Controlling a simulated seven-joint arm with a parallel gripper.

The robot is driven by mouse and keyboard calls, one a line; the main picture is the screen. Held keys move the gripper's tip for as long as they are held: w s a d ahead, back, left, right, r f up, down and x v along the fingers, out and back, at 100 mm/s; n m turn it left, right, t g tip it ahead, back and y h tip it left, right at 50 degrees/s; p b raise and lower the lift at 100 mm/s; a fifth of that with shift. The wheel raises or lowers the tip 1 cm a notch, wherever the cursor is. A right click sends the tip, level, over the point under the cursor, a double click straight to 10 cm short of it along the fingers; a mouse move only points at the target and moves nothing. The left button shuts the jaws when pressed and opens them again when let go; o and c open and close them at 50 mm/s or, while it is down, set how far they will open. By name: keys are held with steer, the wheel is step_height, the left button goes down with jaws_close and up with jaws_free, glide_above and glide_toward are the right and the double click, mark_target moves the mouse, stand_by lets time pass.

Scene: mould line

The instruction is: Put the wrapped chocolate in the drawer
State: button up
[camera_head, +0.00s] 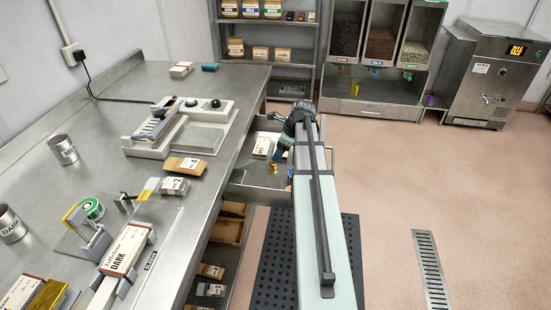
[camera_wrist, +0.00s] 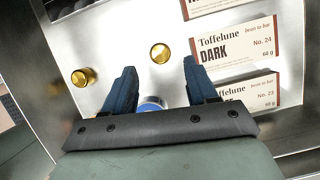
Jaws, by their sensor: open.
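The open drawer (camera_head: 250,178) juts out from under the steel bench; its bare metal floor fills much of the wrist view (camera_wrist: 122,35). My gripper (camera_head: 278,158) is over the drawer, with its fingers spread and nothing between the tips (camera_wrist: 159,68). Wrapped chocolate bars in white and brown paper lie in the drawer, one marked No. 24 (camera_wrist: 235,50) and one No. 23 (camera_wrist: 250,95), right of my fingers. Another wrapped bar marked DARK (camera_head: 125,250) sits in a holder on the bench.
A gold round piece (camera_wrist: 160,53), another gold piece (camera_wrist: 83,77) and a partly hidden blue-and-white round item (camera_wrist: 152,102) are near my fingers. A white sealer-like machine (camera_head: 185,125) and brown packets (camera_head: 185,166) are on the bench. Shelves (camera_head: 265,20) stand behind.

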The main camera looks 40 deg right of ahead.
steer(key=v, duration=0.6)
steer(key=shift+o, duration=0.4)
